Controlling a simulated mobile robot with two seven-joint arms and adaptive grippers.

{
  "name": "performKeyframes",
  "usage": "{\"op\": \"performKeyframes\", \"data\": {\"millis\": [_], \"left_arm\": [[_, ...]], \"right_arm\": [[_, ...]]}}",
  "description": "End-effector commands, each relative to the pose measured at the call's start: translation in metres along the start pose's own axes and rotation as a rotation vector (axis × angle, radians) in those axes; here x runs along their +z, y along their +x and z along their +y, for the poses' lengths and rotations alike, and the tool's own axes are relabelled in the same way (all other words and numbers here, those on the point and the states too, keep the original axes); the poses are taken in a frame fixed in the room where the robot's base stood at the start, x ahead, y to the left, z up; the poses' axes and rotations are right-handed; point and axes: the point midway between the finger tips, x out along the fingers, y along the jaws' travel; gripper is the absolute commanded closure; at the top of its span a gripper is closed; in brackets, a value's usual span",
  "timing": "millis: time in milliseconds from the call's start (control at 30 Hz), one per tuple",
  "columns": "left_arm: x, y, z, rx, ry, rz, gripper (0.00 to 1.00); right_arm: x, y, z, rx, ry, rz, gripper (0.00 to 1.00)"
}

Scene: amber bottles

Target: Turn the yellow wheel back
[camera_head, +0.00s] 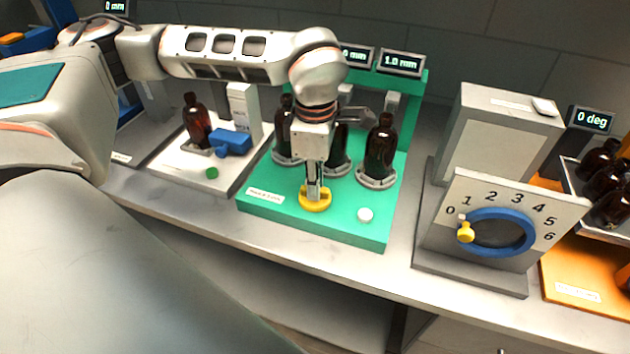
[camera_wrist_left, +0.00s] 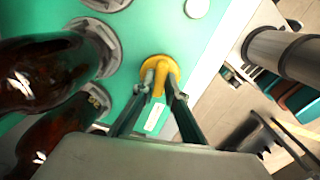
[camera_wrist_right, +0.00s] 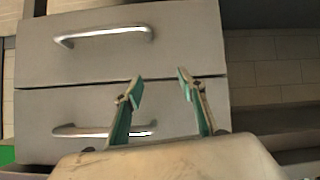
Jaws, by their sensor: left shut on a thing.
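The yellow wheel (camera_head: 315,200) lies flat on the front of the green station (camera_head: 330,225). My left gripper (camera_head: 314,192) comes down on it from above and is shut on its raised middle part. In the left wrist view the yellow wheel (camera_wrist_left: 158,72) sits between the two fingertips (camera_wrist_left: 160,92). My right gripper (camera_wrist_right: 158,85) shows only in the right wrist view; its fingers are apart with nothing between them, in front of drawer fronts (camera_wrist_right: 120,50).
Several amber bottles (camera_head: 381,150) stand on the green station behind my left gripper. A white button (camera_head: 365,215) is right of the wheel. A dial with a blue ring (camera_head: 528,236) stands to the right. A white station (camera_head: 170,162) stands to the left.

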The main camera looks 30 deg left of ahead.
Motion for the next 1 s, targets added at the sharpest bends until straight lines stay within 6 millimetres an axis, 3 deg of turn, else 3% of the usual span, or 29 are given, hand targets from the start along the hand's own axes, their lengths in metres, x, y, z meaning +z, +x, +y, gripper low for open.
{"op": "performKeyframes", "data": {"millis": [400,900,933,967,1000], "left_arm": [[0.0001,-0.0007,0.0003,0.001,0.158,-0.001,1.00],[0.0002,-0.0006,0.0004,0.002,0.174,-0.001,1.00],[0.0002,-0.0006,0.0004,0.002,0.174,-0.001,0.80],[0.0002,-0.0006,0.0004,0.002,0.173,-0.001,0.72],[0.0001,-0.0006,0.0004,0.001,0.173,-0.001,0.71]], "right_arm": [[-0.0029,-0.0020,0.0004,0.000,0.000,0.000,0.60],[-0.0029,-0.0021,0.0004,0.000,0.000,0.000,0.60],[-0.0029,-0.0021,0.0004,0.000,0.000,0.000,0.60],[-0.0029,-0.0021,0.0004,0.000,0.000,0.000,0.60],[-0.0029,-0.0021,0.0004,0.000,0.000,0.000,0.60]]}}
